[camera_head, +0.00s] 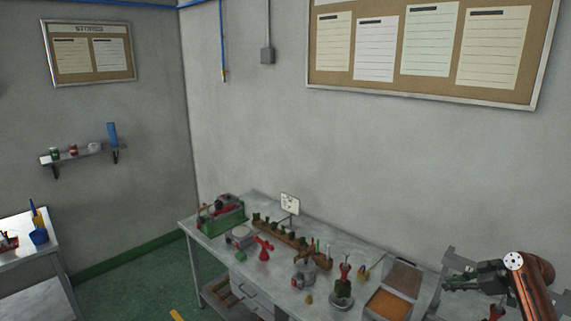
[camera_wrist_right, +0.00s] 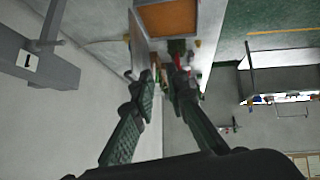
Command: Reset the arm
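My right gripper (camera_head: 452,283) is at the far right of the head view, above the right end of the metal workbench (camera_head: 330,250). Its dark fingers point left. In the right wrist view the two fingers of the gripper (camera_wrist_right: 158,82) stand apart with a gap between them, and I see nothing held. The bench and an open box with an orange-brown inside (camera_wrist_right: 168,18) show beyond the fingertips. My left gripper is in neither view.
The open box (camera_head: 388,304) lies left of my right gripper. A green machine (camera_head: 222,216), a wooden rack (camera_head: 285,238) and several small tools crowd the bench. A side table (camera_head: 25,245) stands at the left. The wall above the bench is clear below the notice board (camera_head: 425,50).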

